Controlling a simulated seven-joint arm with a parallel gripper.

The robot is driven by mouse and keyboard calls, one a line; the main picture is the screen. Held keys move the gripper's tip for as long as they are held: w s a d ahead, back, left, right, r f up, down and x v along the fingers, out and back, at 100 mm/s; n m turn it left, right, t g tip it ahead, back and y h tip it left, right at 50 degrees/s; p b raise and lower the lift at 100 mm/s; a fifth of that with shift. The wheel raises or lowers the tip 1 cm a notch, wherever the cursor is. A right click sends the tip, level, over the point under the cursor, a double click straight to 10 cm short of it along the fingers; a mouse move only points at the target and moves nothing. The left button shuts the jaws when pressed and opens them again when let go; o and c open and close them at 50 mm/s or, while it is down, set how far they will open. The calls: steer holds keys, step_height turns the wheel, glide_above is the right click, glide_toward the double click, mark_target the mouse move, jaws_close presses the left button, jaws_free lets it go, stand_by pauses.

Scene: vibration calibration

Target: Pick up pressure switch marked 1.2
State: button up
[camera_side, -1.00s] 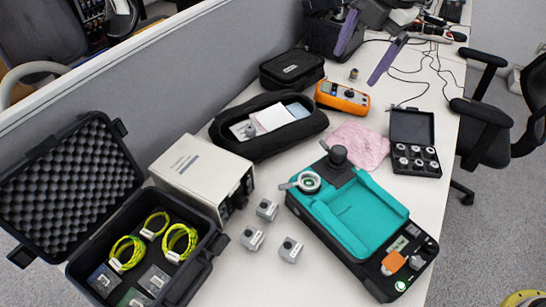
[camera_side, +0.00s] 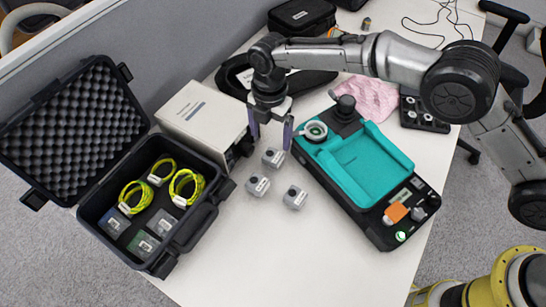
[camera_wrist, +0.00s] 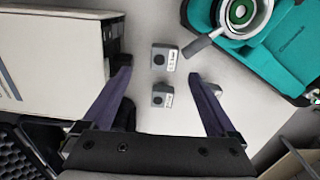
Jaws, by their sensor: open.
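Three small grey cube-shaped pressure switches with dark round tops stand on the white table. In the side view one is at the back (camera_side: 272,157), one front left (camera_side: 258,186) and one front right (camera_side: 295,197). Their labels are too small to read surely, so I cannot tell which is marked 1.2. My gripper (camera_side: 270,138) points down, open and empty, above the back switch. In the wrist view my gripper (camera_wrist: 160,72) has two switches, an upper (camera_wrist: 165,57) and a lower (camera_wrist: 162,95), showing between its purple fingers. A third is partly hidden by the right finger.
A white box instrument (camera_side: 204,118) stands close left of my gripper. A teal-and-black device (camera_side: 368,165) with a round gauge (camera_side: 314,131) is close right. An open black case (camera_side: 190,235) with yellow cables lies front left. The table in front of the switches is clear.

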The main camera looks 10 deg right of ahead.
mark_target(273, 155)
step_height(273, 155, down, 3)
steer(key=shift+s+d+f, duration=0.15)
steer(key=shift+f, duration=1.2)
steer(key=shift+s+d+f, duration=0.15)
steer(key=shift+f, duration=1.2)
jaws_close()
